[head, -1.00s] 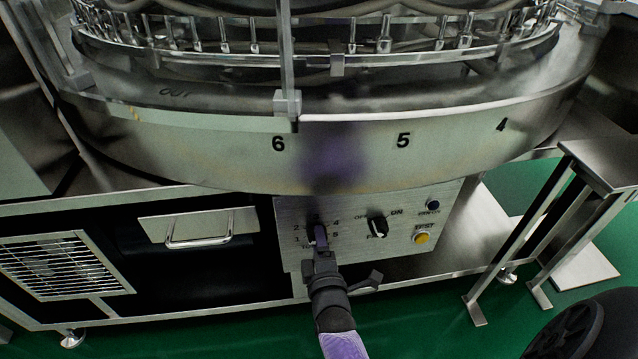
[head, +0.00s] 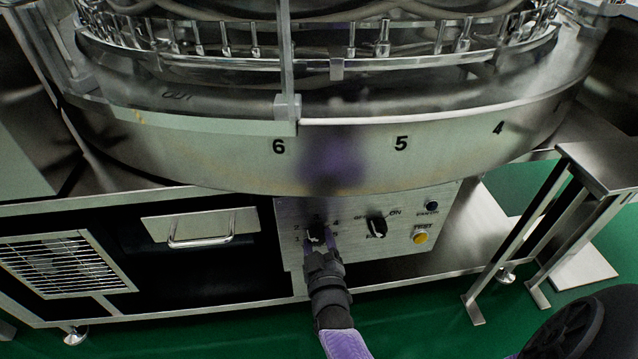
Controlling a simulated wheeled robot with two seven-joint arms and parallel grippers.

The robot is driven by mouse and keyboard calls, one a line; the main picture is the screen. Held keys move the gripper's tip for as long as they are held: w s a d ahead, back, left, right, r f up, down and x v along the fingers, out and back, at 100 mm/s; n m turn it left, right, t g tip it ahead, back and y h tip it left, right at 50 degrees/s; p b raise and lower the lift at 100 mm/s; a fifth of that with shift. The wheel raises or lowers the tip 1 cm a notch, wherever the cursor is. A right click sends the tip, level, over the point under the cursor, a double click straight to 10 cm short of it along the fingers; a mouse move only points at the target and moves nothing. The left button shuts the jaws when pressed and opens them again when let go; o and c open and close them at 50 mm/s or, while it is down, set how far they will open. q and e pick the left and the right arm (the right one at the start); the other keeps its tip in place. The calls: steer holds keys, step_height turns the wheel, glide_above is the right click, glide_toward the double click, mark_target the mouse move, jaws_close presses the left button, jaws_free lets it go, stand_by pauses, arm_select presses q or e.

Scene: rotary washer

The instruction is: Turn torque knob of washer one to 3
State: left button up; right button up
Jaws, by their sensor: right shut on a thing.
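The torque knob (head: 316,233) is a small dark knob on the left of the brushed metal control panel (head: 440,190) below the washer drum. Numbers stand around it; 1, 2, 4 and 5 can be made out, and the mark at the top is hard to read. My right gripper (head: 318,244) reaches up from below, with one finger on each side of the knob, shut on it. The fingers and the small size hide where the knob points. My left gripper is not in view.
On the same panel, a black ON/OFF selector (head: 377,227) sits to the right, with a dark button (head: 432,205) and a yellow button (head: 420,237) beyond it. A drawer handle (head: 200,240) is to the left. A metal stand (head: 590,175) is at the right.

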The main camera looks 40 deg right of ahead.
steer(key=m, duration=0.4)
steer(key=shift+m, duration=0.3)
steer(key=m, duration=0.3)
steer(key=shift+m, duration=0.4)
steer(key=m, duration=0.3)
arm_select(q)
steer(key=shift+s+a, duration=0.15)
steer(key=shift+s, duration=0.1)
arm_select(e)
steer(key=shift+m, duration=0.6)
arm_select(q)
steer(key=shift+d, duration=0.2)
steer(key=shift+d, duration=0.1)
arm_select(e)
steer(key=o, duration=1.3)
steer(key=shift+c, duration=0.2)
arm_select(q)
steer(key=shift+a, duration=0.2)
